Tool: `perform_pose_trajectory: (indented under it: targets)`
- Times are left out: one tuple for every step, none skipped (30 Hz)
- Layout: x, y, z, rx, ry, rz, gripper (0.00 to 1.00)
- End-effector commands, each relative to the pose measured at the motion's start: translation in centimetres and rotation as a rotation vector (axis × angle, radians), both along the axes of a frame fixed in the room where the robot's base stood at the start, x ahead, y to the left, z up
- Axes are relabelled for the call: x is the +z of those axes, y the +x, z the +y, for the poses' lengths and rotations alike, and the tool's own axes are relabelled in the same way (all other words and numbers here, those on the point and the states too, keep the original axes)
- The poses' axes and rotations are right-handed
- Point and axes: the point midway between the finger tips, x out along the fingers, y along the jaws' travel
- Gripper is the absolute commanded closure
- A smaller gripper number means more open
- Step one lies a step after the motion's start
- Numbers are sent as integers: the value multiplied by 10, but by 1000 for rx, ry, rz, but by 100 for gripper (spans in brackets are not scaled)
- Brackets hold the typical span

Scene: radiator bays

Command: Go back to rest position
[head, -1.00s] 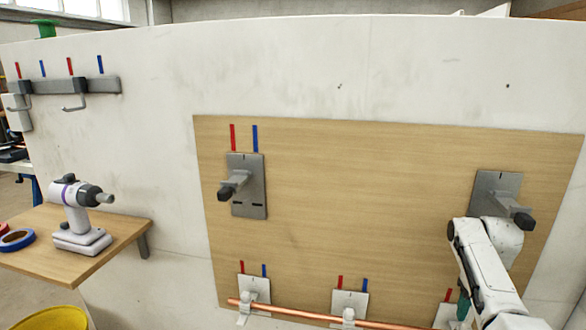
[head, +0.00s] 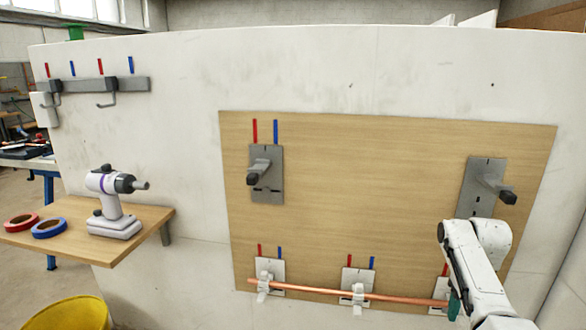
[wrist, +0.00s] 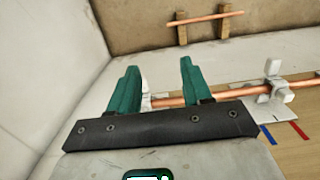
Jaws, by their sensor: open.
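My gripper (wrist: 158,85) shows in the wrist view with its two green fingers spread apart. The copper pipe (wrist: 215,93) passes beyond the fingers there, and part of it shows in the gap; I cannot tell how far off it is. In the head view the copper pipe (head: 330,291) lies across several clips low on the wooden board. My white arm (head: 475,265) is at the lower right, and a green finger (head: 454,305) shows beside the pipe's right end. The rest of the gripper is hidden behind the arm.
The wooden board (head: 370,180) carries two grey brackets (head: 266,175) (head: 485,188). A drill (head: 115,205) and tape rolls (head: 48,228) sit on a shelf (head: 75,250) at left, above a yellow bucket (head: 68,315). The board's middle is clear.

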Motion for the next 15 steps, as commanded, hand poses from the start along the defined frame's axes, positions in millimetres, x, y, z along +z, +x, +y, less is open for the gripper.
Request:
perform_pose_trajectory:
  targets:
    - [-5, -2, 2, 2, 1, 2, 51]
    - [-8, -3, 3, 3, 0, 1, 51]
    - [-11, -4, 5, 4, 0, 0, 51]
    - [-13, -5, 6, 5, -1, 0, 51]
    - [-15, -5, 7, 6, -1, -1, 51]
    - [-19, -7, 9, 8, -1, -3, 51]
    - [-23, -8, 11, 9, -1, -3, 51]
    - [-25, -10, 12, 10, -2, -4, 51]
    - [-30, -12, 15, 13, -3, -4, 51]
    - [-34, -14, 17, 14, -3, -5, 51]
    - [-38, -15, 19, 17, -3, -7, 51]
    - [-43, -18, 22, 19, -5, -9, 51]
    - [-48, -21, 25, 22, -5, -10, 51]
    - [-52, -23, 28, 25, -6, -11, 51]
    - [-59, -27, 32, 28, -6, -13, 51]
